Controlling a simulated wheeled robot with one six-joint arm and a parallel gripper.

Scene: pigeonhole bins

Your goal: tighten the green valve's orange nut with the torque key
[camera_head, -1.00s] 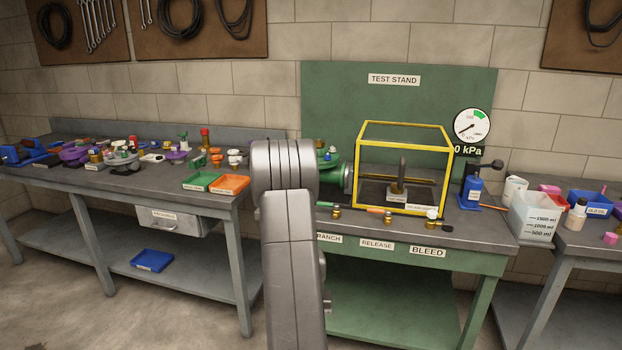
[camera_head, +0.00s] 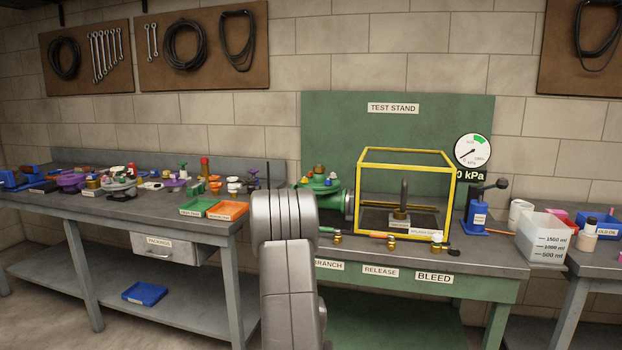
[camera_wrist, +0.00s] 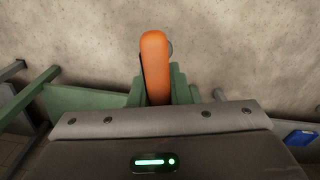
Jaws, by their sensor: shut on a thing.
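The green valve (camera_head: 321,196) sits at the left end of the test stand bench, joined to a grey flange. Several small coloured nuts show on its top; which is the orange nut is too small to tell surely. My gripper (camera_wrist: 166,90) is shut on an orange handle (camera_wrist: 155,58), seemingly the torque key, which sticks out beyond the fingers in the wrist view. The key's working end cannot be made out. In the head view my arm hides the gripper and part of the bench left of the valve.
A yellow-framed cage (camera_head: 404,152) stands right of the valve, with a pressure gauge (camera_head: 473,151) behind reading low. A blue hand pump (camera_head: 479,212) stands farther right. Small brass fittings line the bench's front. A cluttered grey bench (camera_head: 130,207) with green and orange trays is at left.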

